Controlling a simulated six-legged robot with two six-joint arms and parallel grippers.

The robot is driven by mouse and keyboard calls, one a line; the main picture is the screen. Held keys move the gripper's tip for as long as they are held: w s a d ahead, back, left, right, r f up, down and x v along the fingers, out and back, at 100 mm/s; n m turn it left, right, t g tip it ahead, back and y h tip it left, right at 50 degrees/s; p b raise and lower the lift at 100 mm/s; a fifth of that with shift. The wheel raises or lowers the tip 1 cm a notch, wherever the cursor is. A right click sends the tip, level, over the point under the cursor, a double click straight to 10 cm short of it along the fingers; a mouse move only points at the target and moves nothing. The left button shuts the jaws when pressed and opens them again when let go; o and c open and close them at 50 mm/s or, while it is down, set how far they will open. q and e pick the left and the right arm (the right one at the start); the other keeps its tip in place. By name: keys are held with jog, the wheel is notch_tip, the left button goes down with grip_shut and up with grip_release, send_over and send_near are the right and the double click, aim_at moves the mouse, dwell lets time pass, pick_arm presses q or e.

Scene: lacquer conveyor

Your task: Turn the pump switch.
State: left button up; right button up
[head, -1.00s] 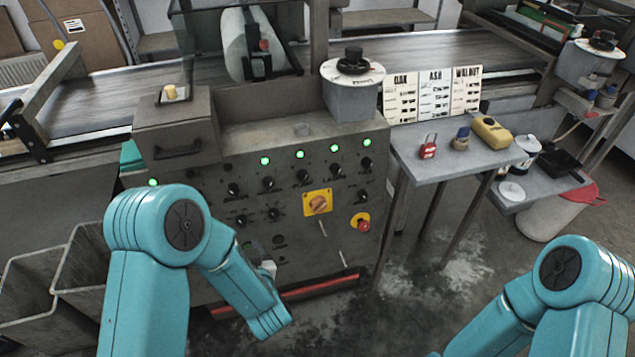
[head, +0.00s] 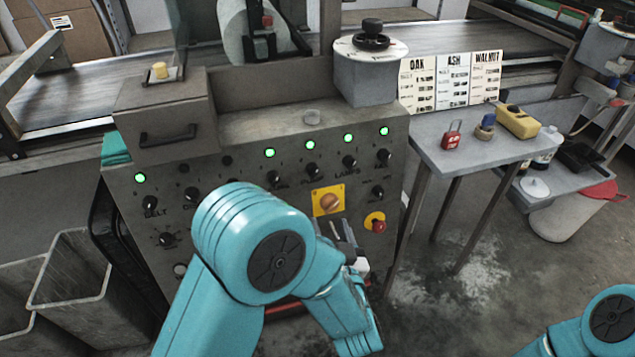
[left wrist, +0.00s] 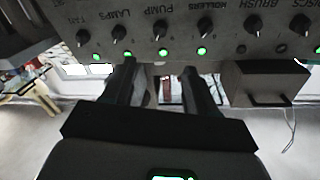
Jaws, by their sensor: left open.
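The pump switch (head: 311,168) is a small black knob on the front of the grey control panel (head: 240,165), with a lit green lamp above it. It also shows in the left wrist view (left wrist: 160,28), where its PUMP label can be read. My left gripper (left wrist: 162,78) is open and empty, its two dark fingers pointing at the panel. In the head view the left gripper (head: 347,236) is low in front of the panel, below the switch and partly hidden by my arm. It appears apart from the knob. My right gripper is out of view.
Similar knobs flank the switch, including the lamps knob (head: 350,162). A side table (head: 460,155) with a red padlock (head: 452,136) stands to the right. Bins (head: 75,275) stand left.

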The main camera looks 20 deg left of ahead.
aim_at(315, 175)
pick_arm(q)
jog(key=x, duration=1.6)
jog(key=shift+r, duration=0.1)
jog(key=c, duration=1.1)
